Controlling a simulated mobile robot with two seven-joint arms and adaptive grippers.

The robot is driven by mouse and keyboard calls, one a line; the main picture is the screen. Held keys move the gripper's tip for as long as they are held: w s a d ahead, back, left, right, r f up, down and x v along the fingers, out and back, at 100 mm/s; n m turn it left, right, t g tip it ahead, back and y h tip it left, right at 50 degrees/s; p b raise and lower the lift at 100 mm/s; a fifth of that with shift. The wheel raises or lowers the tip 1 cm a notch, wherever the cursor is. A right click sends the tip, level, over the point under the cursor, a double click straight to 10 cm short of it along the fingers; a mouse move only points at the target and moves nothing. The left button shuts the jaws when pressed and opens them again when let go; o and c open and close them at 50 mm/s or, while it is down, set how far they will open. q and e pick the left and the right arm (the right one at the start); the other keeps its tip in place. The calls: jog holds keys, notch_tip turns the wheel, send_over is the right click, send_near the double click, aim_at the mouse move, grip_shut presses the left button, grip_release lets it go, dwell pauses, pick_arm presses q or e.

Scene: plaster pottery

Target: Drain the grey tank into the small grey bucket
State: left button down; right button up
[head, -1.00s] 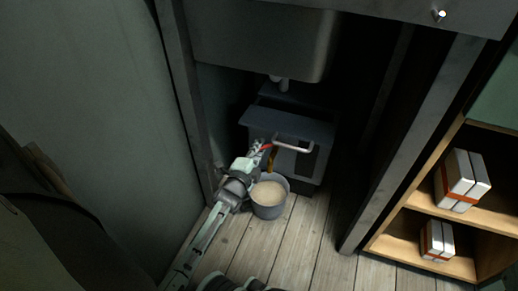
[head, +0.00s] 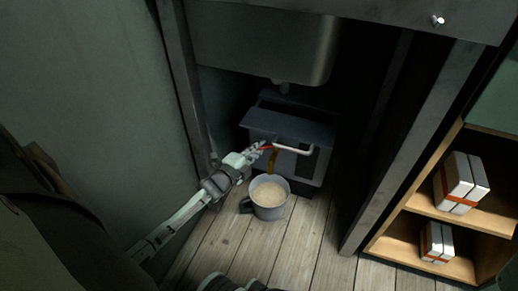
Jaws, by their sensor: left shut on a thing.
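The grey tank (head: 290,126) stands on the floor under the metal sink, with a pale bar handle (head: 293,147) on its front. A red lever (head: 266,147) sticks out at its front left. My left gripper (head: 257,151) is shut on this lever. A brownish stream (head: 272,161) shows just below it, above the small grey bucket (head: 271,214). The bucket stands upright on the floor in front of the tank, with cloudy beige liquid (head: 269,194) inside and a dark handle at its left. My right gripper is not in view.
The sink basin (head: 262,45) hangs above the tank. Metal posts stand left (head: 186,85) and right (head: 415,140). A wooden shelf (head: 490,218) with white boxes (head: 461,183) is at right.

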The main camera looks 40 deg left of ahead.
pick_arm(q)
jog(key=shift+w+m+h, duration=0.15)
jog(key=shift+m+h, duration=0.15)
jog(key=shift+h, duration=0.1)
jog(key=c, duration=1.6)
grip_release()
jog(key=s, duration=0.4)
jog(key=s+r, duration=0.1)
jog(key=s, duration=0.7)
jog(key=shift+a+r, duration=0.2)
jog(key=shift+r, duration=0.15)
